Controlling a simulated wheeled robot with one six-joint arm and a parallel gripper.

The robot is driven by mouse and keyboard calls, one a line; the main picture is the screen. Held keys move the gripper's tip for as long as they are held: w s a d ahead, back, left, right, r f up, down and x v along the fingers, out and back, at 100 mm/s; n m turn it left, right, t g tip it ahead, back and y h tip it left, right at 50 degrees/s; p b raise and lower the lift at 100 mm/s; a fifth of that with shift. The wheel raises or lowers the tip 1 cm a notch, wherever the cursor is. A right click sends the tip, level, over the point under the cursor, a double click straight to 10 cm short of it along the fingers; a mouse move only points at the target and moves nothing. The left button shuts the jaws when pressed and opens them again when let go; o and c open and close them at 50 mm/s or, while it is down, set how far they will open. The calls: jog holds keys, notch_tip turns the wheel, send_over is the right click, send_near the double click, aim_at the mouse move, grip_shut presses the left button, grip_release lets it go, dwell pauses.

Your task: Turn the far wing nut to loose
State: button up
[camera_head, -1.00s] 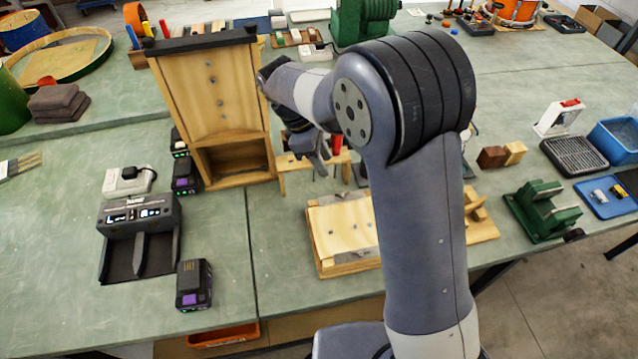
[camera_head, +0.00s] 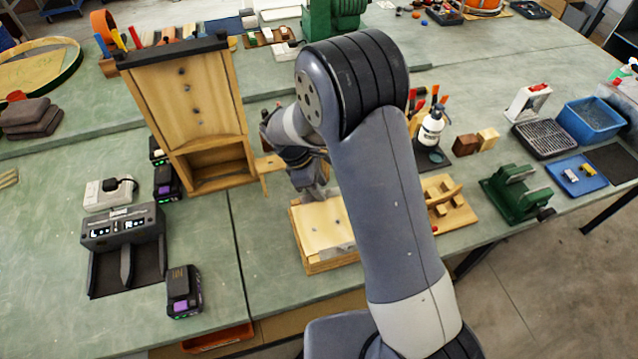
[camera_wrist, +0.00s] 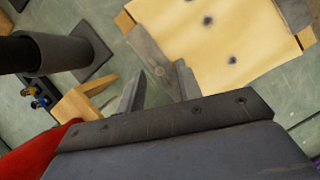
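My gripper (camera_head: 312,192) hangs just above the far edge of a light wooden block (camera_head: 325,228), partly behind my arm. My arm hides the right part of the block in the head view.
A tall wooden panel (camera_head: 190,105) stands left of my gripper. A small wooden stand (camera_head: 268,163) is close beside it. A white bottle (camera_head: 431,128), a wooden jig (camera_head: 445,205) and a green vise (camera_head: 515,195) stand to the right. The front-left bench holds a charger (camera_head: 122,228) and battery (camera_head: 183,290).

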jog(key=shift+c, duration=0.2)
grip_shut()
dwell(1.2)
jog(key=shift+o, duration=0.2)
grip_release()
jog(key=b+v, duration=0.2)
jog(key=v, duration=0.8)
jog(key=shift+r, duration=0.4)
jog(key=shift+w+a, duration=0.1)
jog(key=shift+a, duration=0.05)
